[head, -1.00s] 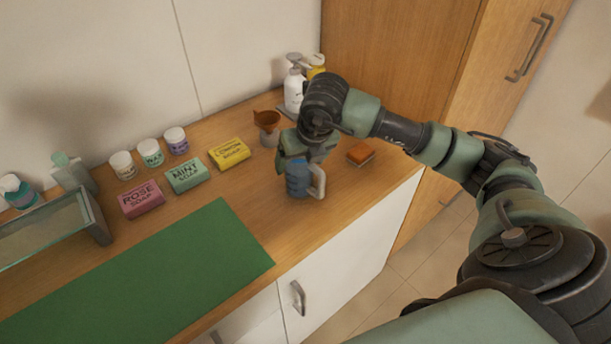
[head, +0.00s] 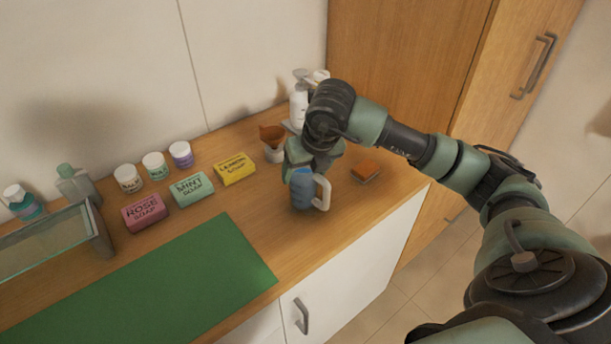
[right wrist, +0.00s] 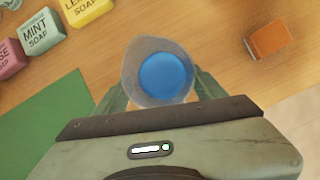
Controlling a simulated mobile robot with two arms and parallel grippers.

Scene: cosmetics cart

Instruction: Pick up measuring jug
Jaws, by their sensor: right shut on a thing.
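The measuring jug (head: 301,190) is bluish with a pale handle on its right side. It is upright at the right part of the wooden counter. In the right wrist view I look down into the jug (right wrist: 160,76), with a round blue area inside its grey rim. My right gripper (head: 304,166) comes from above and is shut on the jug. Its fingers (right wrist: 165,92) lie at both sides of the jug in the right wrist view. The arm hides part of the jug's top in the head view. My left gripper is not in view.
Yellow (head: 234,169), mint (head: 191,189) and rose (head: 144,212) soaps stand left. A green mat (head: 150,285) covers the front.

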